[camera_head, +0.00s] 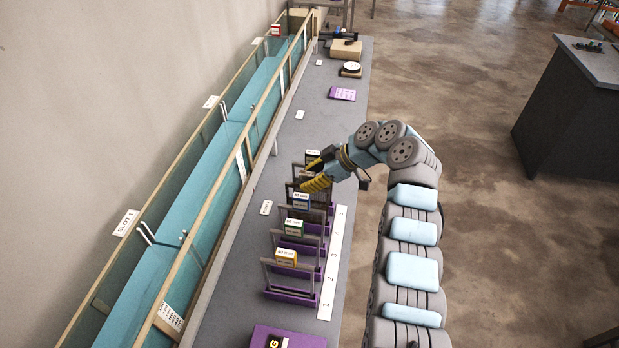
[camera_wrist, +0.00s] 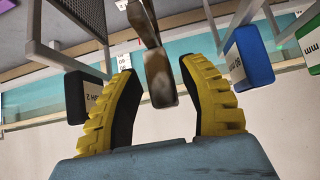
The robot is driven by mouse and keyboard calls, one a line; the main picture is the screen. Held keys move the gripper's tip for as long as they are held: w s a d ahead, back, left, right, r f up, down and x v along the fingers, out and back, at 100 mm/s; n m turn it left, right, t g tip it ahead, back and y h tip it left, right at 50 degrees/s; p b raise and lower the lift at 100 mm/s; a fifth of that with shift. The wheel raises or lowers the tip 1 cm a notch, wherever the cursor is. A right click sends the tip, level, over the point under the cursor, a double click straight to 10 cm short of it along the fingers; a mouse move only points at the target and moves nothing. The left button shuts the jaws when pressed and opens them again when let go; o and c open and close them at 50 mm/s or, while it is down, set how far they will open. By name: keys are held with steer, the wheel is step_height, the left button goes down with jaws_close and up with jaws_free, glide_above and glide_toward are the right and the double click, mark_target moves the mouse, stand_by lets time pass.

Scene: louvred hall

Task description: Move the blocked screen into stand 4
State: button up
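A row of dark stands on purple bases (camera_head: 291,296) stands on the bench beside a strip numbered 1 to 5 (camera_head: 333,256). Framed screens there carry yellow (camera_head: 285,257), green (camera_head: 294,228), blue (camera_head: 301,201) and black (camera_head: 313,155) tags. My gripper (camera_head: 316,183) is over the row between the blue and black tags. In the wrist view its yellow fingers (camera_wrist: 163,105) are apart, with a brown-grey bar (camera_wrist: 160,78) between them and gaps on both sides. The black tag (camera_wrist: 85,97) with mesh lies left, the blue tag (camera_wrist: 247,59) right. I cannot tell which screen is blocked.
A long teal flume (camera_head: 205,165) with wooden rails runs along the bench's left side. A purple card (camera_head: 342,93) and a tan box (camera_head: 346,49) lie toward the far end. A purple tray (camera_head: 288,337) is at the near end. A dark cabinet (camera_head: 572,110) stands across the floor.

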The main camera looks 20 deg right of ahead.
steer(key=shift+s+d+r, duration=0.25)
steer(key=shift+d+r, duration=0.15)
steer(key=shift+r, duration=0.7)
steer(key=shift+s+d+r, duration=0.2)
steer(key=shift+d+r, duration=0.15)
steer(key=shift+r, duration=0.7)
steer(key=shift+s+d+r, duration=0.25)
steer(key=shift+d+r, duration=0.15)
steer(key=shift+r, duration=0.7)
steer(key=shift+d+r, duration=0.1)
steer(key=v, duration=1.1)
steer(key=shift+s+d+r, duration=0.2)
steer(key=shift+s+r, duration=0.05)
